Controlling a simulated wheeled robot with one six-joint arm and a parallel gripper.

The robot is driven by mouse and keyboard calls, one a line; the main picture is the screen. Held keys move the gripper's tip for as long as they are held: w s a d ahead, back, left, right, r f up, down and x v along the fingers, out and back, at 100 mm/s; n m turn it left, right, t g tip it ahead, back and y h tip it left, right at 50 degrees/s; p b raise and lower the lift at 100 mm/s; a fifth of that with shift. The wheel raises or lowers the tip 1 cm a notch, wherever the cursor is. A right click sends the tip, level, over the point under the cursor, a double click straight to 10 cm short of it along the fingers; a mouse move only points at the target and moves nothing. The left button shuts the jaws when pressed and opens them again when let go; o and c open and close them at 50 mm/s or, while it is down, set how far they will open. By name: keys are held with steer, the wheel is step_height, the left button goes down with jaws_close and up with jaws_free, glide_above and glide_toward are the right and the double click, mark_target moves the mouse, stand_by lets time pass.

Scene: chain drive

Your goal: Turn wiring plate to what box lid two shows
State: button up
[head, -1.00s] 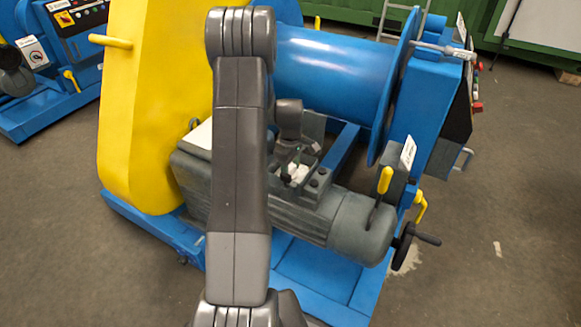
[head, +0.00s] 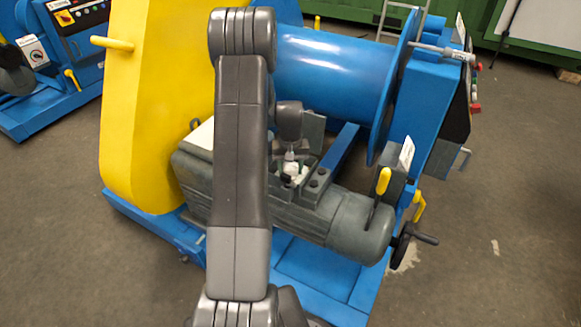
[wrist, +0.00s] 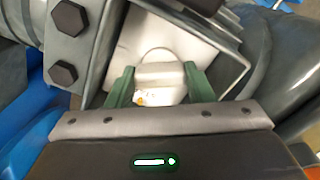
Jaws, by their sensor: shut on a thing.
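The wiring plate appears to be the small white piece (wrist: 160,82) in the opened grey box on top of the motor. It also shows, small, in the head view (head: 293,172). My gripper (wrist: 160,88) has its green fingers on either side of this piece and is shut on it. In the head view my gripper (head: 290,165) points down into the box, partly hidden by my arm. A grey upright plate (head: 313,128) stands behind the box and may be a box lid. I cannot make out markings on it or tell which lid is number two.
The grey finned motor (head: 290,215) sits on a blue frame. A handwheel (head: 402,243) and yellow levers (head: 384,181) are at its right end. A yellow guard (head: 150,110) and blue drum (head: 335,85) stand close. In the wrist view, grey box walls and bolts (wrist: 64,73) flank my gripper.

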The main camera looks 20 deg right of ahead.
mark_target(291, 168)
steer(key=m, duration=0.6)
steer(key=shift+m, duration=0.3)
stand_by(0.4)
steer(key=o, duration=0.7)
steer(key=shift+r, duration=0.1)
step_height(291, 168, up, 14)
steer(key=p, duration=0.3)
steer(key=shift+f, duration=0.3)
step_height(291, 168, down, 14)
steer(key=b, duration=0.2)
steer(key=shift+r+b, duration=0.2)
steer(key=shift+b, duration=0.1)
